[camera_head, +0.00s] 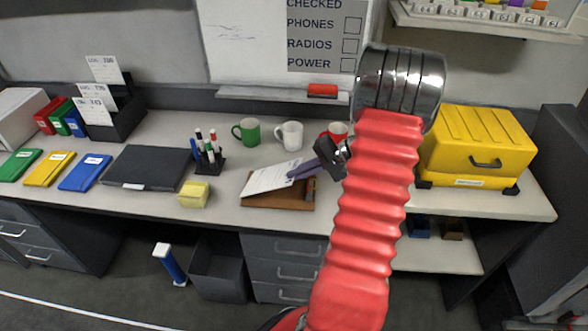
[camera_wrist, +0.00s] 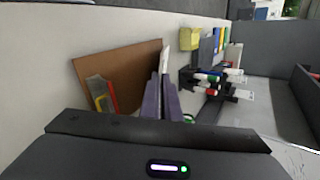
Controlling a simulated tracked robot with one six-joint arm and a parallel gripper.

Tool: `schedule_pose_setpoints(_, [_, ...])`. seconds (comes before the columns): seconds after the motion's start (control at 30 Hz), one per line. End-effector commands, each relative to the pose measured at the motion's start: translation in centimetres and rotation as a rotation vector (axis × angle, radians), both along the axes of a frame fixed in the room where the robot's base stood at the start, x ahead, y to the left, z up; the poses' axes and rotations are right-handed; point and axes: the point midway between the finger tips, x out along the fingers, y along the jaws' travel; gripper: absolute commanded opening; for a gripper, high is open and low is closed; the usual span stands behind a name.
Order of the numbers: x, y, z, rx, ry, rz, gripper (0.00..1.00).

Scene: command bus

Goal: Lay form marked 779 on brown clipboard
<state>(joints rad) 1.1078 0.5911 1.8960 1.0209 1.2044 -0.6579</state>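The brown clipboard (camera_head: 275,204) lies on the desk, its grey clip end with red and yellow marks toward the right. It also shows in the wrist view (camera_wrist: 125,68). A white form (camera_head: 268,178) is tilted over the clipboard's back left part and covers some of it. My gripper (camera_head: 298,174) is shut on the form's right edge, with purple-grey fingers close together. In the wrist view the form (camera_wrist: 149,60) shows nearly edge-on between the fingers (camera_wrist: 161,88). I cannot read its number, nor tell whether its far edge touches the board.
A black rack (camera_head: 128,120) with several labelled forms stands at the left. A pen holder (camera_head: 209,160), yellow notes (camera_head: 194,194) and a black laptop-like case (camera_head: 148,167) lie left of the clipboard. Mugs (camera_head: 290,135) stand behind it; a yellow case (camera_head: 475,140) is at the right.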

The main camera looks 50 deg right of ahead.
Motion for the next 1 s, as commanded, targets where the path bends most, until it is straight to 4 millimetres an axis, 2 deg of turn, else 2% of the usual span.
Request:
schedule_pose_setpoints(0.5, [-1.3, -1.0, -3.2, 0.097, -0.122, -0.002, 0.00])
schedule_pose_setpoints(0.93, [-1.4, -1.1, -3.6, 0.111, -0.143, -0.002, 0.00])
schedule_pose_setpoints(1.0, [-1.4, -1.1, -3.6, 0.111, -0.143, -0.002, 0.07])
